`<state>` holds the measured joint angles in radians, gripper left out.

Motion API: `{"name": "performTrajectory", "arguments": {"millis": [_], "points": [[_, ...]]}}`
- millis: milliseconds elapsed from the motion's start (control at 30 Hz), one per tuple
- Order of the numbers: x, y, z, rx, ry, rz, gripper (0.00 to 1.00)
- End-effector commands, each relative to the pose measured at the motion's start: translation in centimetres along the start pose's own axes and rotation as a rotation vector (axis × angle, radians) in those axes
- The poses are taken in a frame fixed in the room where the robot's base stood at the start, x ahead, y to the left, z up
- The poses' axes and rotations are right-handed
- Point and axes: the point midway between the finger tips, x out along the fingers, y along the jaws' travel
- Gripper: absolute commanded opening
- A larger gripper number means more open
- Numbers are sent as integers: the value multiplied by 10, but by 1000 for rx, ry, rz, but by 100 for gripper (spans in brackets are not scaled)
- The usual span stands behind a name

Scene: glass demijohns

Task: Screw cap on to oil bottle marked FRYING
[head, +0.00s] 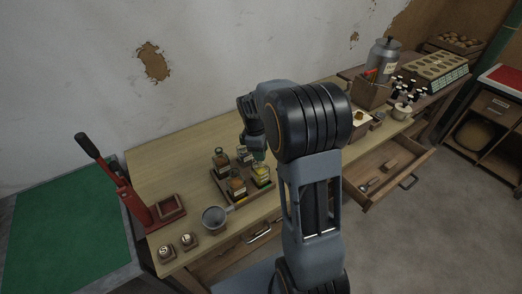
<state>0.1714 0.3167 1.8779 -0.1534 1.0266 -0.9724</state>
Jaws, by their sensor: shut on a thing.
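A small wooden tray (231,199) on the bench holds several square glass oil bottles. The bottles include a back-left one (221,160), a front-left amber one (237,186), a back-right one (244,157) and a front-right yellow one (262,176). Their labels are too small to read, so I cannot tell which says FRYING. My gripper (258,155) points down right at the top of the front-right yellow bottle. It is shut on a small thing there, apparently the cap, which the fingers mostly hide. I cannot tell whether the cap sits on the neck.
A grey pan (214,218) and two small lettered blocks (177,248) lie at the front left. A red lever press (125,190) stands at the left end. An open drawer (385,180) juts out at the right.

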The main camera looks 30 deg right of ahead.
Motion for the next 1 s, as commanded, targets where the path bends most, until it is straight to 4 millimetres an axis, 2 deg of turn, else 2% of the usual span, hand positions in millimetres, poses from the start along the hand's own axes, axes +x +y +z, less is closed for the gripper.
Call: {"name": "performTrajectory", "arguments": {"millis": [867,900,1000], "points": [[22,0,-3,0,0,0,17],[22,0,-3,0,0,0,40],[21,0,-3,0,0,0,49]]}}
